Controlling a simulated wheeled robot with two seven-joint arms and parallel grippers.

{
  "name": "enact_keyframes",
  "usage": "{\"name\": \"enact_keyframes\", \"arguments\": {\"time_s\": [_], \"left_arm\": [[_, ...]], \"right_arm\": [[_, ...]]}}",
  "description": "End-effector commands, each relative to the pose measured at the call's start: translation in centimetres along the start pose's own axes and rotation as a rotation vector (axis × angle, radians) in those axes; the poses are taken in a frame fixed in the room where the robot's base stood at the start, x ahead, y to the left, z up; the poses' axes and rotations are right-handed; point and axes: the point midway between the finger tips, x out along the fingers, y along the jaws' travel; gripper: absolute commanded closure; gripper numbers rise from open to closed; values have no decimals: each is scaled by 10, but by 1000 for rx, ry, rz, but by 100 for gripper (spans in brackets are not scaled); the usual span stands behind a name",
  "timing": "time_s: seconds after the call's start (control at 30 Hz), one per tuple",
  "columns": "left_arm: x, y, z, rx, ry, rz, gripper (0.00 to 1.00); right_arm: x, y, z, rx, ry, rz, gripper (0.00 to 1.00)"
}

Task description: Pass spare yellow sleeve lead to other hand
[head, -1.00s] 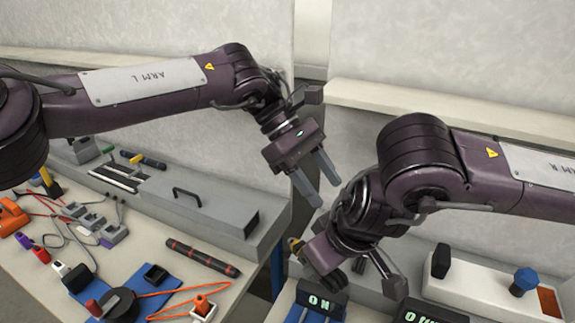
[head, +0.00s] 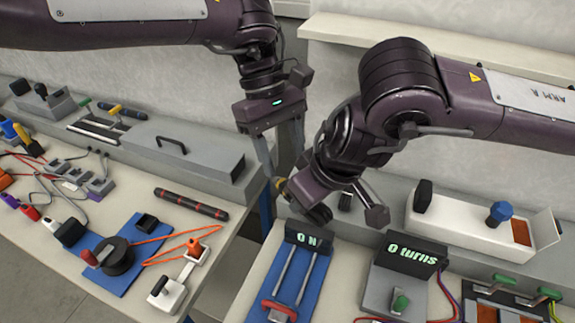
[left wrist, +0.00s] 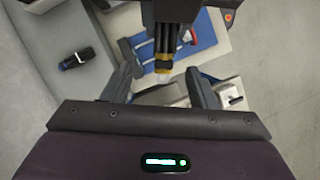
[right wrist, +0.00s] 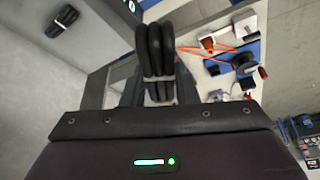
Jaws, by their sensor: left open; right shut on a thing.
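The spare lead is a bundle of black cable loops (right wrist: 155,50) with a yellow sleeve (left wrist: 162,69). My right gripper (right wrist: 158,92) is shut on the bundle, and the loops stand up from its jaws in the right wrist view. In the head view the yellow sleeve (head: 281,184) shows small beside my right gripper (head: 312,197). My left gripper (head: 284,168) is open and pointed down at the sleeve end. In the left wrist view the sleeve lies between the open fingers of my left gripper (left wrist: 160,80), apparently apart from both. The right jaws are mostly hidden in the head view.
Below the grippers, a blue slide unit with an ON display (head: 308,240) stands beside a grey "0 turns" box (head: 412,252). On the left bench are a grey case (head: 185,150), a black-and-red rod (head: 190,203) and a reel (head: 117,256).

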Motion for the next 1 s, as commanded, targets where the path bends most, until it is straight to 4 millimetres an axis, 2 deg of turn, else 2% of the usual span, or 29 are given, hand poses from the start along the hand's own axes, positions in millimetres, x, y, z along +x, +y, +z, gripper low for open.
{"name": "enact_keyframes", "arguments": {"time_s": [0.1, 0.23, 0.63, 1.0], "left_arm": [[18, 0, 0, 0, -3, -1, 47], [30, 0, 0, -1, -2, 0, 47], [36, 0, 0, 0, 0, 1, 49], [35, 1, 0, 2, 1, 4, 96]], "right_arm": [[0, 0, 0, 0, 0, 0, 96], [0, 0, 0, 0, 0, 0, 96], [0, 0, 0, 0, 0, 0, 96], [0, -2, 0, -3, 2, -4, 96]]}}
